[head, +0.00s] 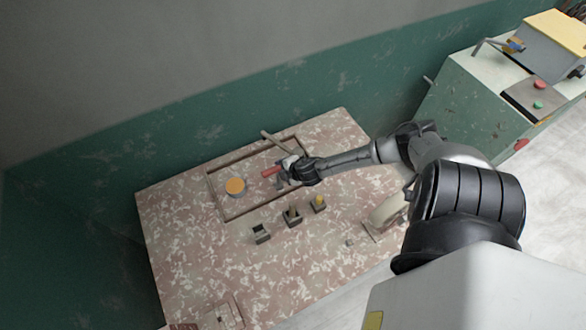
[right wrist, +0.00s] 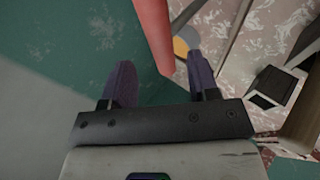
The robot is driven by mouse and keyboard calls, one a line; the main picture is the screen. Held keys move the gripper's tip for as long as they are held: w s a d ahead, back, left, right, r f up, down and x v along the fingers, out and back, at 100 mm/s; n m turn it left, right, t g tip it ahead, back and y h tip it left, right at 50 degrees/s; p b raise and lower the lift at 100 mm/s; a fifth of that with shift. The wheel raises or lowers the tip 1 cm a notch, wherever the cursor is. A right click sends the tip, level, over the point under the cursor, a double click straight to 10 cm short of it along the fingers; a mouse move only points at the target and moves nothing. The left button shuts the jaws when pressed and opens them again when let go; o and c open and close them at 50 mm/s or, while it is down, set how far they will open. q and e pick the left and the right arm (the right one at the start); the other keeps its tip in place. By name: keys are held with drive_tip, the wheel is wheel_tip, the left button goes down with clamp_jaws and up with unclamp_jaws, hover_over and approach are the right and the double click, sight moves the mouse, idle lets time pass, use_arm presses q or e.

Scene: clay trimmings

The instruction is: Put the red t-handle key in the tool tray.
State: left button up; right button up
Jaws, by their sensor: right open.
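The red t-handle key (head: 270,171) shows as a short red bar over the right part of the tool tray, a shallow brown-rimmed frame (head: 213,190) on the mottled table. My right gripper (head: 282,177) is at the key's right end, over the tray. In the right wrist view the key's red bar (right wrist: 154,35) comes down from the top edge, and its lower end lies between the two open fingers (right wrist: 160,80), with gaps on both sides. Whether the key rests on anything is hidden. My left gripper is not in view.
An orange-topped round tin (head: 236,187) sits in the tray's left part. A tan stick (head: 275,143) crosses its back rim. Several small dark holders (head: 292,218) stand in front. A green wall (head: 160,160) rises behind. The table's front left (head: 200,270) is mostly clear.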

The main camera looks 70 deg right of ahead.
drive_tip(key=p+v, duration=0.1)
drive_tip(key=v, duration=0.7)
drive_tip(key=s+a+r+m+g+y, duration=0.1)
drive_tip(key=s+a+r+m, duration=0.2)
drive_tip(key=a, duration=0.5)
drive_tip(key=s+a+r+m+g+y, duration=0.1)
drive_tip(key=s+a+r+m+g, duration=0.1)
drive_tip(key=a, duration=0.7)
drive_tip(key=s+a+r+m+g+y, duration=0.1)
drive_tip(key=s+a+r+m, duration=0.2)
drive_tip(key=s+a, duration=0.3)
drive_tip(key=a+m, duration=0.1)
drive_tip(key=a, duration=0.1)
drive_tip(key=shift+s+a+r+g, duration=0.15)
drive_tip(key=shift+a+r+g, duration=0.1)
drive_tip(key=shift+r+g, duration=0.15)
wheel_tip(320, 180, up, 13)
drive_tip(key=p, duration=1.3)
drive_tip(key=shift+r, duration=0.15)
